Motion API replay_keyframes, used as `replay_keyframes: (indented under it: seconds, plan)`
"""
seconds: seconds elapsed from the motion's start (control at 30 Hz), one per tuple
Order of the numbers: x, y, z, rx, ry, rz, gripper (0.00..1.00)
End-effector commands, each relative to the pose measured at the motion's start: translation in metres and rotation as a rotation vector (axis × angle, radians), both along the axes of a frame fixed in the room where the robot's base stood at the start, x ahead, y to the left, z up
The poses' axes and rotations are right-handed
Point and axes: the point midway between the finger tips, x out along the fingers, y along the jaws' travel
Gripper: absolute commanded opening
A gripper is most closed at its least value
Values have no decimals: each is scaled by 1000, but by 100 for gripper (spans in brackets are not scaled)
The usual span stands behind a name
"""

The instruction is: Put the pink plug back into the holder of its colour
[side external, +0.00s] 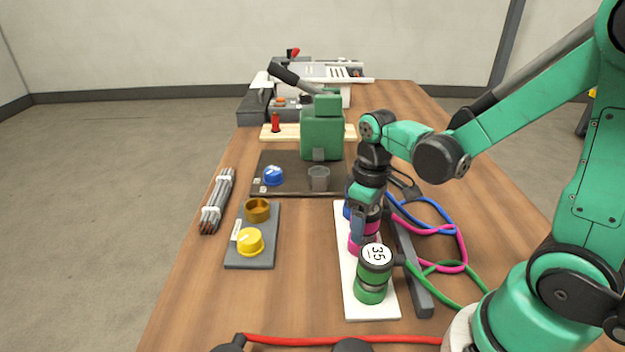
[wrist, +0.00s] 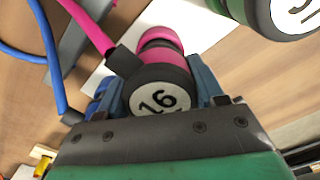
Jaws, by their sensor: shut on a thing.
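The pink plug (wrist: 157,100) has a dark cap marked 16 and a pink cable on its side. My gripper (wrist: 164,88) is shut on it, one blue-grey finger on each side. In the side view my gripper (side external: 364,215) is over the white board (side external: 350,290), partly hiding the plug. The pink holder (side external: 357,244) shows low on the board beside the finger, and pink also shows past the cap in the wrist view. The plug is at or just above this holder; I cannot tell whether it is seated.
The green plug (side external: 375,257) marked 35 stands in front on the same board. Blue, pink and green cables loop right of a dark bar (side external: 410,270). A grey plate (side external: 262,240) with yellow and brown knobs lies left. A green pump body (side external: 321,135) stands behind.

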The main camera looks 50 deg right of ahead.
Motion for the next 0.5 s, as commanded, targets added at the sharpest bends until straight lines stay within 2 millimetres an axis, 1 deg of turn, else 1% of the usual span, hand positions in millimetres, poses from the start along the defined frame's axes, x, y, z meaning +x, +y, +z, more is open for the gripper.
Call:
replay_keyframes:
  seconds: [0.2,0.37,0.4,0.47,0.5]
  plan:
    - [0,0,-4,0,0,0,0]
    - [0,0,-4,0,0,0,0]
    - [0,0,-4,0,0,0,64]
    - [0,0,-4,0,0,0,81]
    - [0,0,-4,0,0,0,93]
